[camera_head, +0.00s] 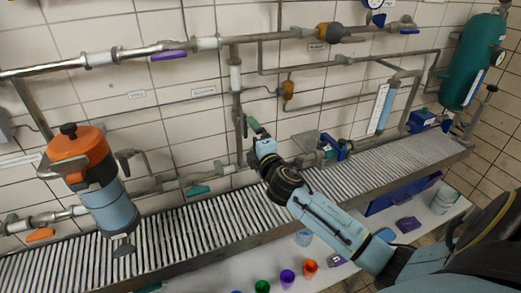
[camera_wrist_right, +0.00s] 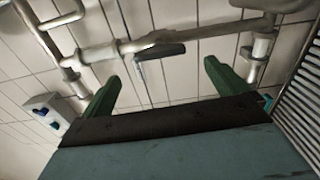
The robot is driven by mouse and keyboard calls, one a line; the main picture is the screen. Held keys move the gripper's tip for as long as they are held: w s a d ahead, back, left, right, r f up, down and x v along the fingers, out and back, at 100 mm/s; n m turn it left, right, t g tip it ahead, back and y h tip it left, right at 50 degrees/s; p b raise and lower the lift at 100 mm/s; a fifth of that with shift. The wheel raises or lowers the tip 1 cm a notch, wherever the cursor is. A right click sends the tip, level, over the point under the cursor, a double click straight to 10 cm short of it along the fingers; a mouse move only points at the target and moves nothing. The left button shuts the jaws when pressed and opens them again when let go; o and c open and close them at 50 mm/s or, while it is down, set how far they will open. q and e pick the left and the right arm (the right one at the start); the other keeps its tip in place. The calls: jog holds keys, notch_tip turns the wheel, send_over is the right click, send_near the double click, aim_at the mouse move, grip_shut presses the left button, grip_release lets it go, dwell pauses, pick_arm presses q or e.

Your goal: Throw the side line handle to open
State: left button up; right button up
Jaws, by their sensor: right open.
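My right gripper (camera_head: 252,124) is raised to the vertical pipe in the middle of the wall. Its green fingers are spread and hold nothing in the right wrist view (camera_wrist_right: 166,72). A dark grey lever handle (camera_wrist_right: 160,51) lies on a pipe there, between the fingertips in the picture and beyond them. I cannot tell whether a finger touches it. In the head view a dark lever (camera_head: 244,127) hangs at the vertical pipe beside the fingers, partly hidden. I cannot read the wall labels that name the lines. My left gripper is out of view.
Other handles are purple (camera_head: 168,55), teal (camera_head: 198,190) and orange (camera_head: 40,235). An orange-capped blue canister (camera_head: 84,150) stands at left, a green tank (camera_head: 476,62) at right. A slatted grating (camera_head: 205,222) runs below the pipes. Several coloured cups, including a purple one (camera_head: 287,277), stand in front.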

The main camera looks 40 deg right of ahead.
jog(key=v, duration=0.5)
jog(key=shift+s+a, duration=0.1)
jog(key=shift+s, duration=0.05)
jog(key=shift+f, duration=0.1)
jog(key=s+a+f+m+g+y+b, duration=0.1)
jog(key=s+f+m+g, duration=0.3)
jog(key=f, duration=0.9)
jog(key=s+a+f+g+b, duration=0.15)
jog(key=s+f, duration=0.45)
jog(key=f, duration=0.7)
jog(key=s+f+m+g+y, duration=0.15)
jog(key=s+f+g, duration=0.25)
jog(key=f, duration=0.9)
jog(key=s+a+f+m+g, duration=0.2)
jog(key=s+f, duration=0.4)
jog(key=s, duration=0.5)
jog(key=s+a+f+m+g+y+b, duration=0.1)
jog(key=s+a+f+m+g, duration=0.1)
jog(key=s+f, duration=0.4)
jog(key=s+a+f+m+g+b, duration=0.1)
jog(key=s+a+f+m+g, duration=0.2)
jog(key=s+f, duration=0.4)
jog(key=s+a, duration=0.1)
jog(key=s, duration=0.8)
jog(key=shift+s+a+m, duration=0.2)
jog(key=shift+a+m, duration=0.15)
jog(key=shift+a, duration=0.05)
